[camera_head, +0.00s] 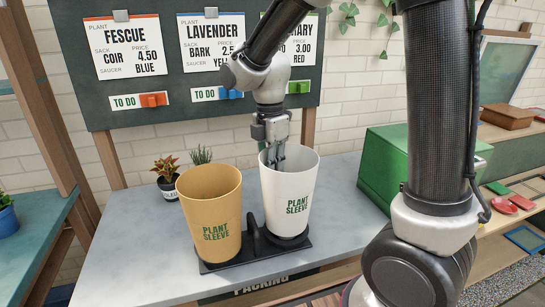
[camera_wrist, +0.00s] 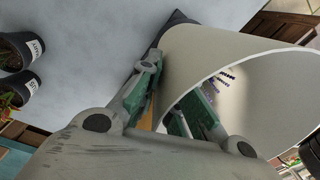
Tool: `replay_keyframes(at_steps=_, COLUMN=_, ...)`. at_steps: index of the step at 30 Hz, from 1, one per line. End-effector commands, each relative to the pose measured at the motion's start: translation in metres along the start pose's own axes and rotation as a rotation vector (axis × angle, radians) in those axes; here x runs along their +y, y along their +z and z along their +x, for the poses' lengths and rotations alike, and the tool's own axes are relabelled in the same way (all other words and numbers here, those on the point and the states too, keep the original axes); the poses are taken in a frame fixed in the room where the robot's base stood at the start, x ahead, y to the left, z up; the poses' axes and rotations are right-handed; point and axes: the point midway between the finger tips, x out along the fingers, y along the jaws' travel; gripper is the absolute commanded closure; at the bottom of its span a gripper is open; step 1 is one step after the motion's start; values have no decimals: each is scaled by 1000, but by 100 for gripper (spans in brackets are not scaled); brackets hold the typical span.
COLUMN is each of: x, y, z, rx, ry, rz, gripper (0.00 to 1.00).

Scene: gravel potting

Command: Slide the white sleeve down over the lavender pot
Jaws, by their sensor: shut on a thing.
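The white sleeve (camera_head: 290,190) is a tall open cup marked PLANT SLEEVE, standing upright at the right end of a dark stand. My gripper (camera_head: 277,158) reaches down to its far rim from above and is shut on the sleeve's wall. In the wrist view the two green-padded fingers (camera_wrist: 172,88) sit one on each side of the white wall (camera_wrist: 215,45). A grey-green, spiky plant (camera_head: 200,157) shows behind the tan sleeve; its pot is hidden there.
A tan sleeve (camera_head: 211,212) stands at the left end of the stand (camera_head: 255,250). A small dark pot (camera_head: 168,189) with a reddish plant is behind it. A green box (camera_head: 395,165) is on the right. The grey table (camera_head: 130,235) is clear at the left.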

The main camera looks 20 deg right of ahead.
Motion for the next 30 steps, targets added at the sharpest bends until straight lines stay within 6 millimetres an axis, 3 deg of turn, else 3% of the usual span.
replay_keyframes(at_steps=14, x=0, y=0, z=9, rx=0, ry=0, rz=0, gripper=100)
replay_keyframes(at_steps=15, x=0, y=0, z=9, rx=0, ry=0, rz=0, gripper=89)
replay_keyframes(at_steps=19, x=0, y=0, z=8, rx=0, ry=0, rz=0, gripper=67)
replay_keyframes(at_steps=30, x=1, y=0, z=4, rx=0, ry=1, rz=0, gripper=67)
